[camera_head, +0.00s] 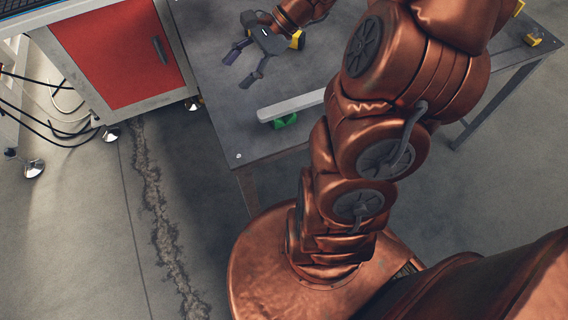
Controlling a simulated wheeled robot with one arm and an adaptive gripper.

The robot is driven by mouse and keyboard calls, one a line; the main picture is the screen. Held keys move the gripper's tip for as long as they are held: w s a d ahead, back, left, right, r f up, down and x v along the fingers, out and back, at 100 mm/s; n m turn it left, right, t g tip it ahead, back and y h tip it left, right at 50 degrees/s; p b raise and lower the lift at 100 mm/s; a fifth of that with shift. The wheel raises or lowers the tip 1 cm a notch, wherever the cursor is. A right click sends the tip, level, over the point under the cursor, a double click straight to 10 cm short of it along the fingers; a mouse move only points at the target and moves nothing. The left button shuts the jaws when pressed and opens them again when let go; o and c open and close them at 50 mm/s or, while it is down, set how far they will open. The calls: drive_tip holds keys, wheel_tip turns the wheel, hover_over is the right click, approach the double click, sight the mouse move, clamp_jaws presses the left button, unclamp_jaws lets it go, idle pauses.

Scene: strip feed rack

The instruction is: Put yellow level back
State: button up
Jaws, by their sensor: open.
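My gripper (239,70) is open and empty over the left part of the dark table, its two fingers pointing down and left. A yellow and black item (298,40) shows just right of the gripper body, partly hidden by it. Another small yellow item (533,40) lies near the table's far right corner, with a bit of yellow (519,8) above it, mostly behind my arm. I cannot tell which of these is the yellow level.
A pale grey bar (290,106) lies near the table's front edge, with a green piece (285,120) beside it. The dark table (225,110) is bare at its left. A cabinet with a red door (118,50) stands left, with loose cables (50,125) beyond it.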

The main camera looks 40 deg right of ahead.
drive_tip(key=s+a+n+g+h, duration=0.3)
drive_tip(key=s+a+n+g, duration=0.1)
drive_tip(key=s+a+n, duration=0.55)
drive_tip(key=s+d+f+n+g+h, duration=0.2)
drive_tip(key=s+n+h, duration=0.4)
drive_tip(key=s, duration=0.9)
drive_tip(key=shift+n, duration=0.75)
drive_tip(key=shift+s, duration=0.1)
wheel_tip(320, 180, up, 18)
drive_tip(key=t+p, duration=0.1)
drive_tip(key=p, duration=1.5)
drive_tip(key=shift+w+p, duration=0.35)
drive_tip(key=shift+w, duration=0.1)
